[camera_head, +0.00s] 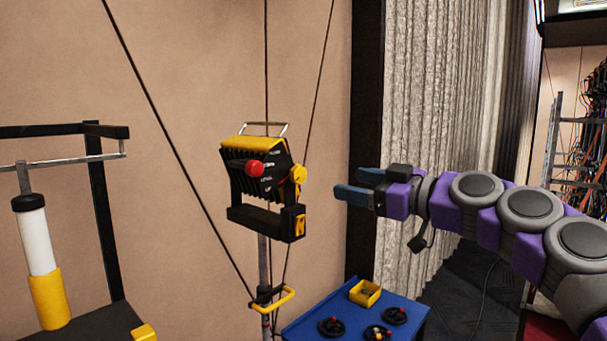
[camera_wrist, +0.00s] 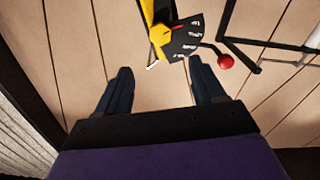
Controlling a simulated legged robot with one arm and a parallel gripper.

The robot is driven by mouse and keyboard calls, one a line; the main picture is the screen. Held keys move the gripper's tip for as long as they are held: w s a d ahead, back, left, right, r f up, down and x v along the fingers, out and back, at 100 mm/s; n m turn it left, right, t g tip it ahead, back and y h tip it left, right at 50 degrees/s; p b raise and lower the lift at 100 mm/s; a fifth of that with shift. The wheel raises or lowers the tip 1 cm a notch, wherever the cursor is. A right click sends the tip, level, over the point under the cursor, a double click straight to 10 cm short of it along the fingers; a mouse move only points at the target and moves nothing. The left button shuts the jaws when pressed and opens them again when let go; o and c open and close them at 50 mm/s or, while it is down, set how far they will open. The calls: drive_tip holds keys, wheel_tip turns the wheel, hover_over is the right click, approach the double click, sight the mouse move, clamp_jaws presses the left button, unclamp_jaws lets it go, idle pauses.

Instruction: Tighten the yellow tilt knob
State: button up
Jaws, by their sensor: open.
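The yellow tilt knob (camera_head: 298,174) is on the right side of a black and yellow lamp head (camera_head: 262,165) on a stand. In the wrist view the knob (camera_wrist: 161,34) shows at the top, over a black dial plate with white marks (camera_wrist: 187,38). A red ball knob (camera_head: 256,169) sits on the lamp too; it also shows in the wrist view (camera_wrist: 225,62). My gripper (camera_head: 352,190) is to the right of the lamp, apart from the knob. In the wrist view my gripper (camera_wrist: 160,85) has its two fingers spread, with nothing between them.
A blue table (camera_head: 300,325) below holds a yellow bin (camera_head: 365,292) and several black handwheels (camera_head: 331,327). Thin cables run beside the lamp. A black frame with a white and yellow cylinder (camera_head: 42,265) stands at left. A grey curtain (camera_head: 425,120) hangs behind my arm.

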sight(301, 174)
drive_tip(key=p+x, duration=0.1)
drive_tip(key=x, duration=1.2)
drive_tip(key=shift+w+a, duration=0.15)
drive_tip(key=shift+a, duration=0.1)
drive_tip(key=c, duration=1.1)
drive_tip(key=shift+o, duration=0.2)
